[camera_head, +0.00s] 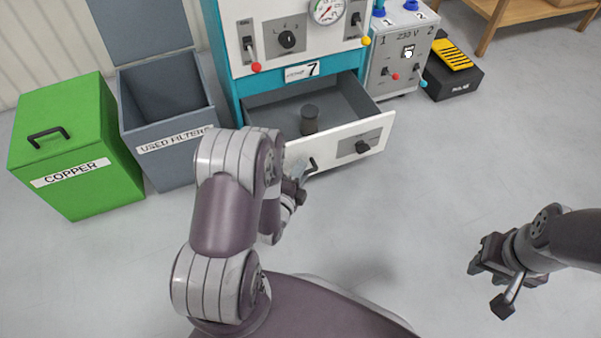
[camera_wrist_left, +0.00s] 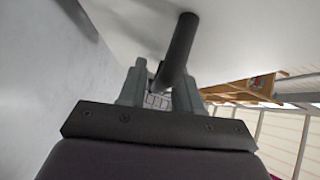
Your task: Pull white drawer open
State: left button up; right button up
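The white drawer (camera_head: 322,143) at the bottom of the teal and white cabinet stands pulled out. Its grey inside shows, with a dark cylinder (camera_head: 309,119) standing in it. My left gripper (camera_head: 303,172) is at the left part of the drawer front, on its dark handle (camera_head: 313,164). In the left wrist view the handle bar (camera_wrist_left: 180,45) runs down between the two fingers (camera_wrist_left: 159,88), which close around it. My arm hides the drawer's left end. My right gripper (camera_head: 490,262) is away from the cabinet at the right, over bare floor; its finger opening is unclear.
The cabinet (camera_head: 224,62) carries switches and a gauge above the drawer. A green COPPER bin (camera_head: 80,150) and a grey USED FILTERS bin (camera_head: 165,140) stand left. A 230 V box (camera_head: 385,75) and a black-yellow unit (camera_head: 455,80) stand right. Floor in front is clear.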

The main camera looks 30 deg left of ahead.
pick_arm(q)
jog(key=s+r+p, duration=0.1)
jog(key=s+p, duration=0.4)
jog(key=s, duration=0.7)
jog(key=shift+s+d+r+p, duration=0.3)
jog(key=shift+d+r, duration=0.05)
jog(key=shift+d, duration=0.1)
